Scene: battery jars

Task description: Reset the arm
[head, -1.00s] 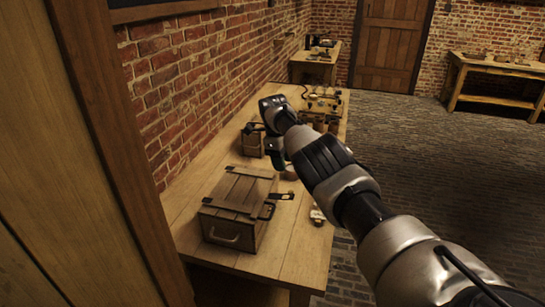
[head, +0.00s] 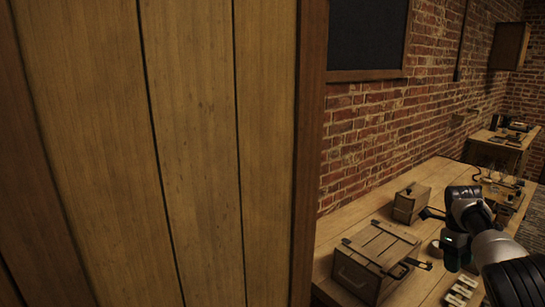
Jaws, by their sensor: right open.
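My right arm comes in from the lower right corner, over the workbench (head: 345,222). Its gripper (head: 440,238) is open and appears empty, just right of a large lidded wooden box (head: 368,262) and in front of a smaller wooden box (head: 410,203). I cannot tell its exact height above the bench. My left gripper is not in view.
A tall wooden plank panel (head: 190,150) fills the left half of the view. A brick wall (head: 400,130) with a dark board (head: 367,35) runs behind the bench. Small white items (head: 460,290) lie near the front. A second table (head: 500,140) stands farther back.

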